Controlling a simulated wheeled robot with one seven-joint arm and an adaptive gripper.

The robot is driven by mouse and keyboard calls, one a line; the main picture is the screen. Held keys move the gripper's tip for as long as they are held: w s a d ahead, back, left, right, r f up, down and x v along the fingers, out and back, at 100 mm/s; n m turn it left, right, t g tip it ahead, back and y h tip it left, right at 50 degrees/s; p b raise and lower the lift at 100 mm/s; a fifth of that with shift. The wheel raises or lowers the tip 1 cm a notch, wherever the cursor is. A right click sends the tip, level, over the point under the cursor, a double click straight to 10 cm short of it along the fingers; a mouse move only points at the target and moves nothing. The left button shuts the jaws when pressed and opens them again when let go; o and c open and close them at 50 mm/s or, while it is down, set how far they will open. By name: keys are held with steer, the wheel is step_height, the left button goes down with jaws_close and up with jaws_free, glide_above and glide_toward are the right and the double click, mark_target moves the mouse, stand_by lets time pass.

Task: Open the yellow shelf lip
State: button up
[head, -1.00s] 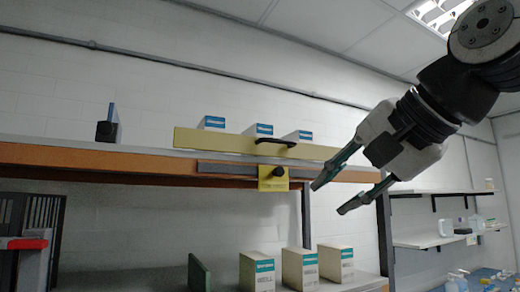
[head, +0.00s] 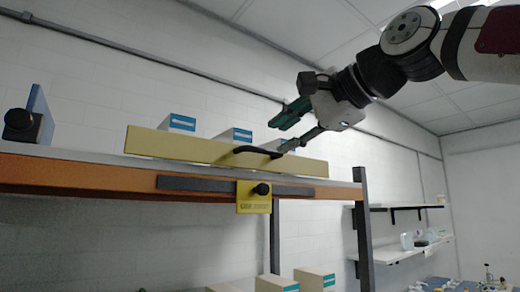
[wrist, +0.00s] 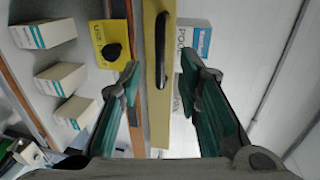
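The yellow shelf lip (head: 205,150) is a long flat bar standing upright along the front edge of the upper shelf, with cartons behind it. Its black handle (head: 258,152) is on its front face; it also shows in the wrist view (wrist: 161,50). A yellow plate with a black knob (head: 254,196) hangs below on the shelf's front edge. My gripper (head: 281,136) is open at the lip's right half, close to the handle. In the wrist view the lip runs between my two green-padded fingers (wrist: 163,100). I cannot tell whether either finger touches it.
Several white-and-blue cartons stand behind the lip (head: 178,122) and on the lower shelf (head: 315,280). A dark device (head: 22,122) sits at the upper shelf's left end. A dark upright post (head: 362,225) stands at the right. Room in front of the shelf looks clear.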

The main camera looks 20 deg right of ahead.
mark_target(262, 149)
steer(key=x, duration=0.8)
steer(key=shift+w+a, duration=0.1)
steer(key=shift+w, duration=0.2)
jaws_close()
